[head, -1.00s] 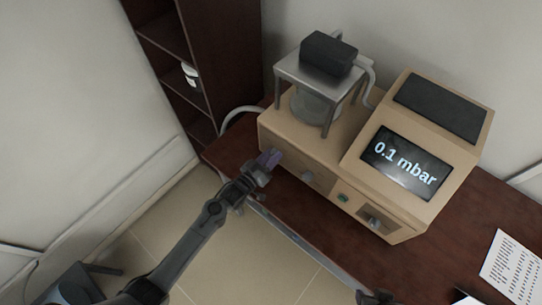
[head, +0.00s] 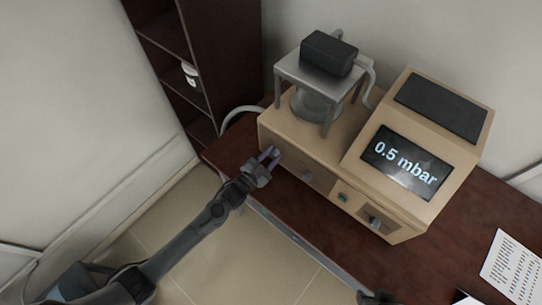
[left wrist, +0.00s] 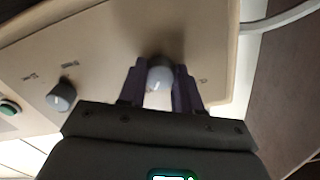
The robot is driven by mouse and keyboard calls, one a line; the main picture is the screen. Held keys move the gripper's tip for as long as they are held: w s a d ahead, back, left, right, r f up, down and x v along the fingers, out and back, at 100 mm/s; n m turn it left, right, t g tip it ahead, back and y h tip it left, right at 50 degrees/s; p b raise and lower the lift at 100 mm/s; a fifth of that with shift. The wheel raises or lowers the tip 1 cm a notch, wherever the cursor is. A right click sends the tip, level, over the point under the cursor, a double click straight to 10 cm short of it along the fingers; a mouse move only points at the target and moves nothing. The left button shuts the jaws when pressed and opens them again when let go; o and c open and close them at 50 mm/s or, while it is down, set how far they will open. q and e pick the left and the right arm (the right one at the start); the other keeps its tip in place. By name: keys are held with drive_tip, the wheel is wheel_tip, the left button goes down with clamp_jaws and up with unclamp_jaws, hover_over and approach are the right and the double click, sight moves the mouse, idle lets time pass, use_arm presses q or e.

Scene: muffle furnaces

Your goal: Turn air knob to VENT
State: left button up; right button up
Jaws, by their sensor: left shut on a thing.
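The beige instrument (head: 275,132) stands on the dark red table, with a lit screen (head: 405,163) reading "0.5 mbar". My left gripper (head: 270,157) is at the left end of its front panel. In the left wrist view, its purple fingers (left wrist: 160,88) stand on either side of a rounded grey knob (left wrist: 160,74) and are shut on it. A second grey knob (left wrist: 61,96) is to the left; it also shows in the head view (head: 308,176). The panel labels are too small to read. A dark part at the head view's bottom edge may be my right gripper (head: 376,297).
A metal stand (head: 297,69) with a black block (head: 328,53) sits on the instrument. A green button (head: 343,197) and another control (head: 375,222) are further right on the front. A printed sheet (head: 514,267) lies on the table (head: 465,240). A dark shelf (head: 232,60) stands behind.

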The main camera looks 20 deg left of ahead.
use_arm(q)
drive_tip(key=shift+m, duration=0.7)
drive_tip(key=o, duration=1)
drive_tip(key=shift+o, duration=0.2)
drive_tip(key=v, duration=1.1)
